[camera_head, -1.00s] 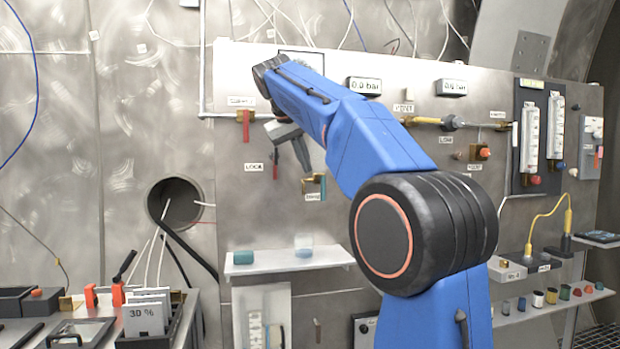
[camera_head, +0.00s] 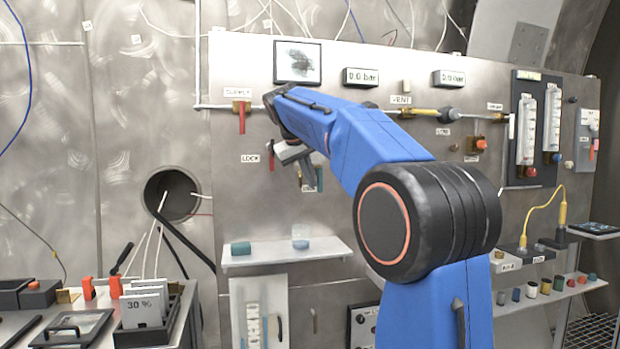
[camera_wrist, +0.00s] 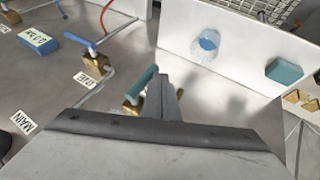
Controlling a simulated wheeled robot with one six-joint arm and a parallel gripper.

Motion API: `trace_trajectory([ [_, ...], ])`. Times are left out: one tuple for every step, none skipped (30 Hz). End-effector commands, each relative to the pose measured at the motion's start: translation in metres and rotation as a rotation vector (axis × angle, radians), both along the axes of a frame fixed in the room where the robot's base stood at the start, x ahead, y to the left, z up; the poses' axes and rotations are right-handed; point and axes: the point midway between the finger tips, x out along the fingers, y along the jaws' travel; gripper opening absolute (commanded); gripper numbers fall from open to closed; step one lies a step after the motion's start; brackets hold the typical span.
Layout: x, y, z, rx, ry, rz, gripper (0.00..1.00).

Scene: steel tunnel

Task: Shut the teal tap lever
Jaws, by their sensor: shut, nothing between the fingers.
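The teal tap lever (camera_wrist: 144,82) sits on a brass valve body (camera_wrist: 131,110) on the steel panel. In the wrist view it slants up and right from the brass, partly hidden behind my gripper. My gripper (camera_wrist: 169,88) is shut and empty, its fingers right beside the lever on its right side. I cannot tell whether they touch. In the head view my gripper (camera_head: 305,176) is at the tap, and a sliver of the teal lever (camera_head: 320,179) shows just to its right; the brass body is mostly hidden there.
A blue-handled valve (camera_wrist: 78,40) and a small blue display (camera_wrist: 38,41) are on the panel nearby. A red lever (camera_head: 271,160) hangs just left of my gripper.

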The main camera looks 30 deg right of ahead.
Motion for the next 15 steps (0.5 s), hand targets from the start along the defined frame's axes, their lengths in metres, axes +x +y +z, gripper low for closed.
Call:
trace_trajectory([
  [0.0,0.0,0.0,0.0,0.0,0.0,0.0],
  [0.0,0.0,0.0001,0.0,0.0,0.0,0.0],
  [0.0,0.0,0.0001,0.0,0.0,0.0,0.0],
  [0.0,0.0001,0.0,-0.001,0.0,0.0,0.0],
  [0.0,0.0001,0.0,-0.002,0.001,0.0,0.0],
  [0.0,0.0001,-0.0002,-0.005,0.002,0.001,0.0],
  [-0.0001,0.0001,-0.0003,-0.009,0.003,0.0,0.0],
  [-0.0001,0.0,-0.0004,-0.013,0.004,0.0,0.0],
  [-0.0001,-0.0002,-0.0007,-0.022,0.007,0.0,0.0],
  [0.0,-0.0001,-0.0011,-0.028,0.008,0.001,0.0],
  [-0.0001,-0.0001,-0.0015,-0.036,0.011,0.001,0.0],
  [-0.0002,-0.0004,-0.0017,-0.046,0.013,0.0,0.0],
  [-0.0003,-0.0006,-0.0019,-0.05,0.015,0.001,0.0],
  [-0.0002,-0.0007,-0.0019,-0.053,0.016,0.0,0.0],
  [-0.0002,-0.0007,-0.0022,-0.057,0.017,0.0,0.0],
])
